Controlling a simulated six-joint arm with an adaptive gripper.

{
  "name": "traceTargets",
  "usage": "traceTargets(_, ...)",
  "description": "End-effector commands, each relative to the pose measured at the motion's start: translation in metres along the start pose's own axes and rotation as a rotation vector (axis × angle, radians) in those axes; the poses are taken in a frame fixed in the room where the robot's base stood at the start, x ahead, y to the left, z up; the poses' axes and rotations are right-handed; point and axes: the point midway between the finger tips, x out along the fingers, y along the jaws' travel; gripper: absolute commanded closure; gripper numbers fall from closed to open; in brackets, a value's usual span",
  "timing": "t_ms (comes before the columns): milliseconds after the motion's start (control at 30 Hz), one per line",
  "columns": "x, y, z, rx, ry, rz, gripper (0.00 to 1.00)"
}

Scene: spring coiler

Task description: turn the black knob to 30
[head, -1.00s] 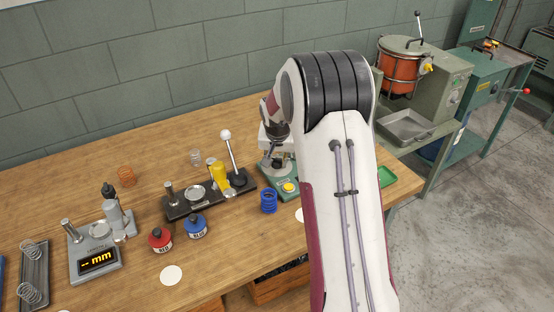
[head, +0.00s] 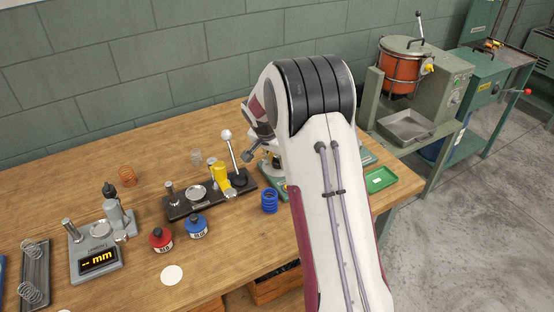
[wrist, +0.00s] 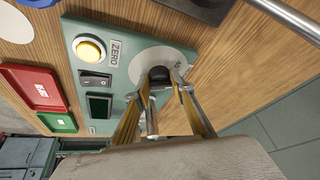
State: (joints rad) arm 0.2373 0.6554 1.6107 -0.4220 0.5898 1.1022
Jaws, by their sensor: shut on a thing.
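The black knob (wrist: 159,73) shows in the wrist view on a pale round dial (wrist: 150,56), on the green panel of a machine (wrist: 121,73). The fingers cover part of the knob and dial, so I cannot read the dial marks or the knob's setting. In the head view my arm hides the knob and most of the green machine (head: 271,183).
On the panel are a yellow button (wrist: 89,49), a rocker switch (wrist: 95,80) and a dark display (wrist: 99,104). Red (wrist: 40,88) and green (wrist: 58,122) trays lie close by.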

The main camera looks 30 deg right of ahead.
Motion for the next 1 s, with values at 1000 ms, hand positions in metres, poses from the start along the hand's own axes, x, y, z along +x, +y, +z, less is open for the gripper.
traceTargets(1000, 0.0006, -0.0011, 0.0007, 0.34, 0.02, 0.146, 0.98)
